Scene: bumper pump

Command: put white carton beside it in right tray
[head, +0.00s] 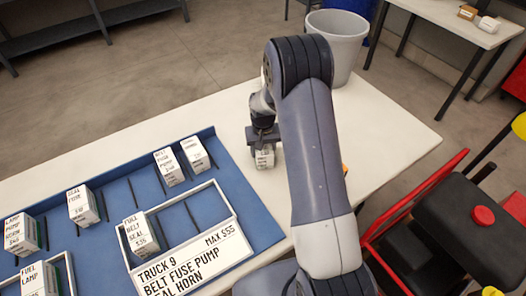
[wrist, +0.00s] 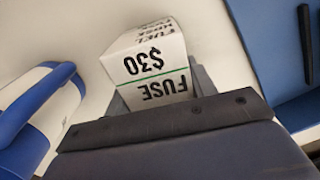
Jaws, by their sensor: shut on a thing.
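My gripper (head: 263,138) is shut on a white carton (head: 264,158), over the white table just right of the blue board. The wrist view shows this carton (wrist: 150,65) between the fingers, with "FUSE" and "$30" printed upside down and a green line. I cannot tell whether it touches the table. The right tray (head: 215,192) is white-rimmed, with dark dividers and a front sign reading "TRUCK 9", "BELT FUSE PUMP", "MAX $55".
Several white cartons stand on the blue board (head: 255,205), including a pair (head: 168,168) behind the right tray. Another tray (head: 68,270) is at lower left. A grey bin (head: 340,38) stands behind the table. A blue and white object (wrist: 35,105) lies beside my gripper.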

